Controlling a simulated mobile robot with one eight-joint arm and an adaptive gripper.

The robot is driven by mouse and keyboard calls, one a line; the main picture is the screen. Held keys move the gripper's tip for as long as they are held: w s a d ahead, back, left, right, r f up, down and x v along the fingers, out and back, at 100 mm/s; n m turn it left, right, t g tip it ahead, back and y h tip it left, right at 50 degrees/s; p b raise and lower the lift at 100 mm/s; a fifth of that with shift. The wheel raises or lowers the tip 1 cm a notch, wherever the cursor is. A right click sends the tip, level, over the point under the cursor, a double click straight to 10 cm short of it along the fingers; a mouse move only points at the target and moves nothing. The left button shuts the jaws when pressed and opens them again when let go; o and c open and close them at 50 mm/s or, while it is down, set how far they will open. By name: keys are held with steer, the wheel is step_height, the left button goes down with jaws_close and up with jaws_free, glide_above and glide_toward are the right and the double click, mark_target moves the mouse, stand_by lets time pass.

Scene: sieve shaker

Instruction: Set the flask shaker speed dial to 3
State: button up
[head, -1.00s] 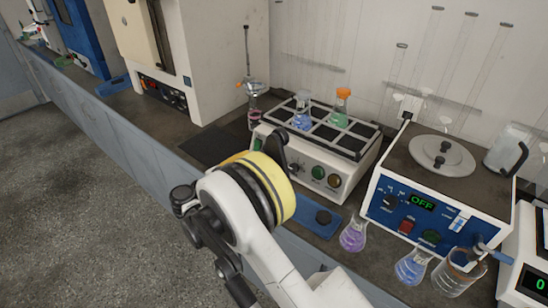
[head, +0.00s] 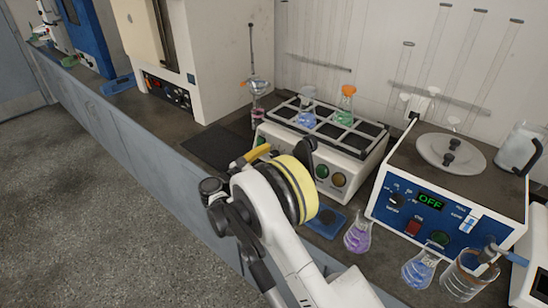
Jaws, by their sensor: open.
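The flask shaker (head: 356,177) is a white box with a black rack on top, standing on the bench in the middle of the head view. A green button (head: 322,171) and an amber one (head: 338,179) show on its front panel. The speed dial is hidden behind my arm's end, so its setting cannot be read. My gripper (head: 279,152) is in front of the shaker's front panel, mostly hidden by my yellow-banded wrist. It is open. Whether it touches the panel or dial cannot be told.
A blue-fronted instrument (head: 450,211) reading OFF stands to the right. A purple flask (head: 357,236), a blue flask (head: 419,270) and a beaker (head: 468,277) stand along the front edge. Flasks with blue (head: 307,118) and green (head: 345,117) liquid sit in the rack. A dark mat (head: 215,147) lies left.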

jaws_close()
